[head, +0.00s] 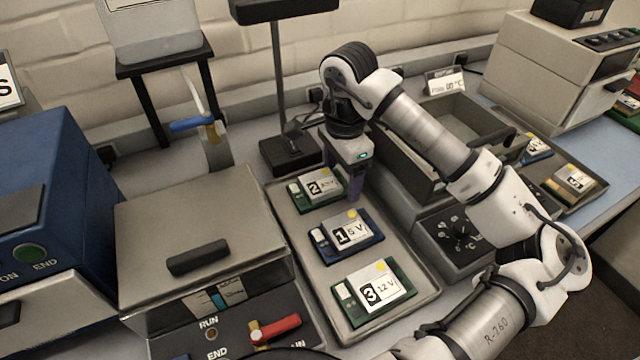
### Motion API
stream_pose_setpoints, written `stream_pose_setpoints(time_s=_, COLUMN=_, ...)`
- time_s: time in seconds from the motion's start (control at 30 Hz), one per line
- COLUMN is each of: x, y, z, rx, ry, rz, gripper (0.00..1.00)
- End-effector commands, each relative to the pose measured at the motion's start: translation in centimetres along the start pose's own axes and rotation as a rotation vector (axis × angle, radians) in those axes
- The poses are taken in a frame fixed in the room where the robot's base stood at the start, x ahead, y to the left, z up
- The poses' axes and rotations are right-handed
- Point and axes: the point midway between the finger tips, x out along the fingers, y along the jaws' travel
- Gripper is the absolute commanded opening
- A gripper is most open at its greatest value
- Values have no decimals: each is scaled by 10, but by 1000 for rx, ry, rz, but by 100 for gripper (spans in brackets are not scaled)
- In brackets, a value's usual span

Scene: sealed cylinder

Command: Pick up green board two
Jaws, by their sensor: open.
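Green board two (307,197) lies flat at the far end of a grey tray (319,282). It carries a white label with a "2" and a yellow dot, and its right side is partly covered by my gripper. My gripper (352,190) points down at the board's right edge, with its fingers open. I cannot tell whether a finger touches the board. A blue board marked "1" (373,251) lies in the middle of the tray. A green board marked "3" (346,291) lies at its near end.
A grey box with a red-handled valve (276,328) stands left of the tray. A black lamp stand (290,152) is behind it. An open-topped bin (462,122) and a dial panel (458,234) stand to the right. Another tray with boards (573,181) is farther right.

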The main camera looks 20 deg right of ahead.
Motion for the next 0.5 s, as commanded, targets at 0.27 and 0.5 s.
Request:
stream_pose_setpoints(time_s=0.27, x=0, y=0, z=0, rx=0, ry=0, rz=0, gripper=51)
stream_pose_setpoints(time_s=0.5, x=-1, y=0, z=0, rx=0, ry=0, rz=0, gripper=39)
